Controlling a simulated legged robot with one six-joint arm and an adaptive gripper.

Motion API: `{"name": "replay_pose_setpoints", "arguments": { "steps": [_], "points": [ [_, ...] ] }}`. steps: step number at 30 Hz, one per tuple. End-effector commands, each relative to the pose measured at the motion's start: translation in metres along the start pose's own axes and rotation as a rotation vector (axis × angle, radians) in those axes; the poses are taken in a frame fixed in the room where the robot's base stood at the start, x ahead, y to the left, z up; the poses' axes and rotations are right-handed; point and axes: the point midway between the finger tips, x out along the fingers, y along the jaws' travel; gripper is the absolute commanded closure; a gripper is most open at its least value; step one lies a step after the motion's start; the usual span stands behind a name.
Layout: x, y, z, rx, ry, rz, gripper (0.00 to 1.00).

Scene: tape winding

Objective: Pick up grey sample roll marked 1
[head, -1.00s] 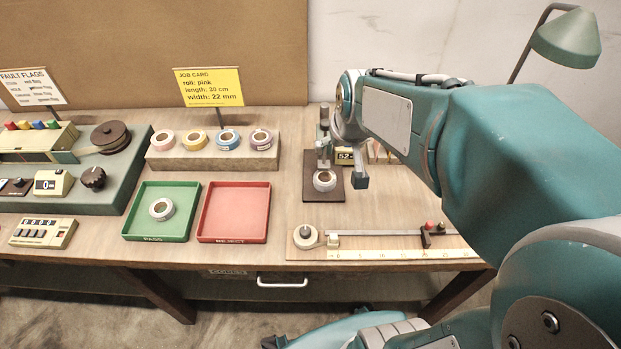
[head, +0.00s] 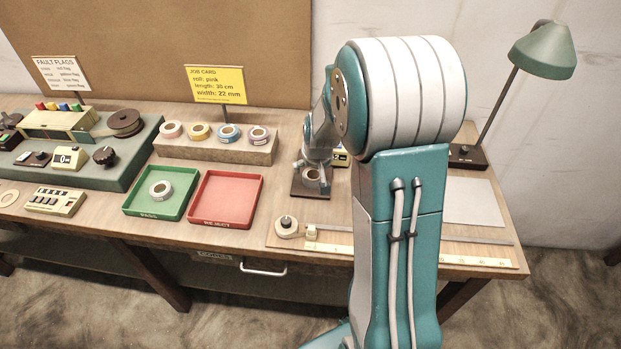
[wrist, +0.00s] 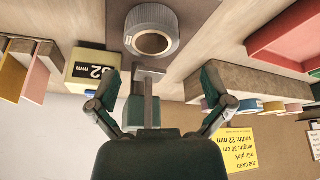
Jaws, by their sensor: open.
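A grey roll (wrist: 170,20) sits on a dark plate at the gauge stand, just ahead of my gripper in the wrist view. It also shows in the head view (head: 312,180), partly covered by my arm. I cannot read a mark on it. My gripper (wrist: 158,78) is open, its two fingers spread apart, with nothing between them but the gauge's grey post behind. The roll lies beyond the fingertips, not touched by them as far as I can see. In the head view my gripper (head: 316,158) is small and close above the roll.
The yellow gauge display (wrist: 92,70) stands close beside the left finger. A block (head: 215,150) with several coloured rolls, a green tray (head: 137,208) holding a pale roll, and an empty red tray (head: 226,197) are to the left. A ruler rail (head: 335,232) lies in front.

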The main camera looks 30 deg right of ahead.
Motion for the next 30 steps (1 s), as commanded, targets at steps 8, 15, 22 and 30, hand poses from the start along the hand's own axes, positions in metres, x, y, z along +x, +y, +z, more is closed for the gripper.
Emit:
{"name": "replay_pose_setpoints", "arguments": {
  "steps": [8,15,22,30],
  "points": [
    [0.032,0.003,0.005,0.001,-0.004,0.0,0.0],
    [0.055,0.003,0.005,0.0,0.001,0.0,0.0],
    [0.055,0.003,0.005,0.0,0.002,0.0,0.04],
    [0.056,0.003,0.005,0.0,0.001,0.0,0.55]
  ]
}}
